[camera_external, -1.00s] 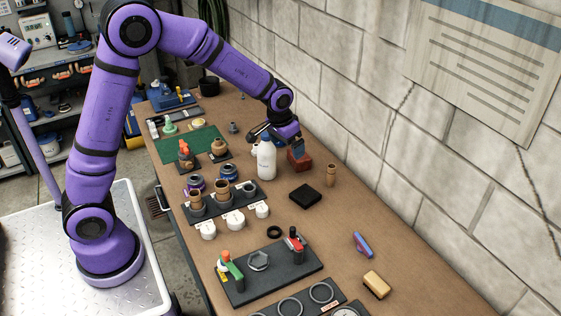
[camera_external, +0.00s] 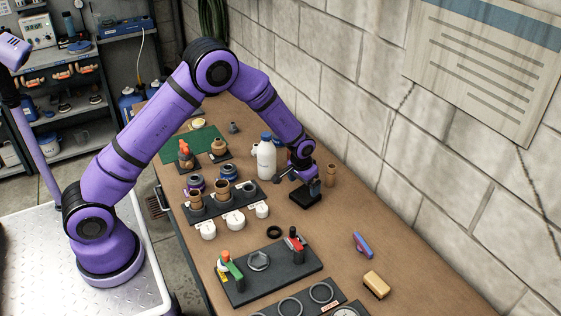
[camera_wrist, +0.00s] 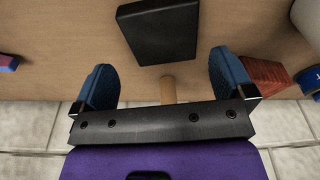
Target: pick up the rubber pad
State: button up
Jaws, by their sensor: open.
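The rubber pad (camera_external: 306,197) is a flat black square lying on the brown workbench; I take this to be the black block. In the wrist view the pad (camera_wrist: 158,32) lies ahead of my fingers, near the top edge, and its far edge is close to the frame border. My gripper (camera_external: 293,180) is just above and beside the pad in the external view, partly covering it. In the wrist view my gripper (camera_wrist: 165,80) has its two blue fingers wide apart, with nothing held between them.
A white bottle (camera_external: 266,160) stands to the left. A red-brown block (camera_wrist: 266,72) is by one finger in the wrist view. The bench in front of the pad is clear towards the blue-red piece (camera_external: 362,245).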

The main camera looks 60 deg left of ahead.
aim_at(305, 193)
jog(key=shift+w+a+f, duration=0.1)
jog(key=shift+w+f, duration=0.1)
jog(key=shift+f, duration=0.7)
jog(key=shift+w+a+f, duration=0.1)
jog(key=shift+w+f, duration=0.05)
jog(key=shift+f, duration=0.8)
jog(key=shift+w+a+f, duration=0.1)
jog(key=shift+w+f, duration=0.1)
jog(key=shift+f, duration=0.7)
jog(key=shift+f, duration=0.2)
jog(key=c, duration=0.7)
jog(key=shift+c, duration=0.2)
